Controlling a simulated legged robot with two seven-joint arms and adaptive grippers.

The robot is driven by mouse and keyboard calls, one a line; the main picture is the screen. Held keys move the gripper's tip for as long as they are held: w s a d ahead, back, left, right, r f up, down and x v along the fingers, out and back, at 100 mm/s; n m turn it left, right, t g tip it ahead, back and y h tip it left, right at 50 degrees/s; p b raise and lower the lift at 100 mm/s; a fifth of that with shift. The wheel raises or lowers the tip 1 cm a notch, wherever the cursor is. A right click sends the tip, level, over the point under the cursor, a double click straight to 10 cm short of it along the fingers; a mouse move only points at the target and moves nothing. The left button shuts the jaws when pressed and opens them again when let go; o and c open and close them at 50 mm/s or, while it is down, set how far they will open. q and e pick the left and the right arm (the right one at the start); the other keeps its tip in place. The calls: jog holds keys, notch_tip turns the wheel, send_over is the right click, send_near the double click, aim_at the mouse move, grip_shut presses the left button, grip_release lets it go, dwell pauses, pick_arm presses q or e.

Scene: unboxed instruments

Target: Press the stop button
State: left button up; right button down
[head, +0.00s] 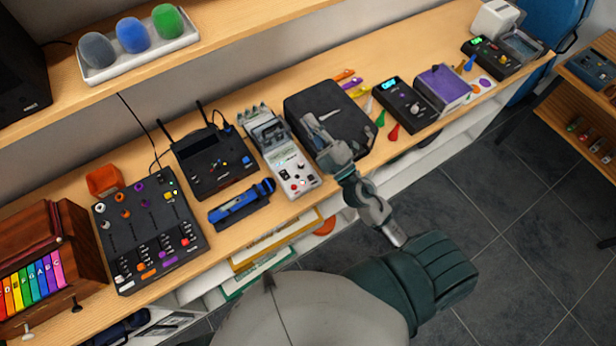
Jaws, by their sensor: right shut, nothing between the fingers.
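My right gripper (316,132) is shut and empty. Its fingertips appear in front of the left part of a black case (352,108), close to the right side of a light grey device (277,150); I cannot tell whether they touch anything. The grey device has a small screen, dark keys and a small red button (294,188) near its front end. A black mixer (128,222) to the left also has a red control (186,242). No stop label is readable, so I cannot tell which control is the stop button. My left gripper is not in view.
A black device with antennas (213,163) and a blue tool (241,204) stand left of the grey device. A black box with a lit display (404,106) and a purple box (443,88) stand right. A shelf with a white tray (150,54) is above.

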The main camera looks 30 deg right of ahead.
jog(key=s+a+n+g+y, duration=0.2)
jog(key=a+n+g+y, duration=0.4)
jog(key=n+y, duration=0.45)
jog(key=n+g+h, duration=1)
send_over(313, 177)
jog(key=shift+f, duration=7.75)
jog(key=shift+m, duration=0.25)
notch_tip(313, 177, down, 7)
jog(key=b, duration=0.6)
jog(key=shift+a+f, duration=0.1)
jog(key=shift+f, duration=0.1)
pick_arm(q)
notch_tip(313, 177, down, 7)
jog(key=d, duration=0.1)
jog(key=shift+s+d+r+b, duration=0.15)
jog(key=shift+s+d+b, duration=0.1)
jog(key=shift+b, duration=0.2)
pick_arm(e)
jog(key=shift+f, duration=0.3)
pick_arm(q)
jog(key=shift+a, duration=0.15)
pick_arm(e)
jog(key=shift+r, duration=0.1)
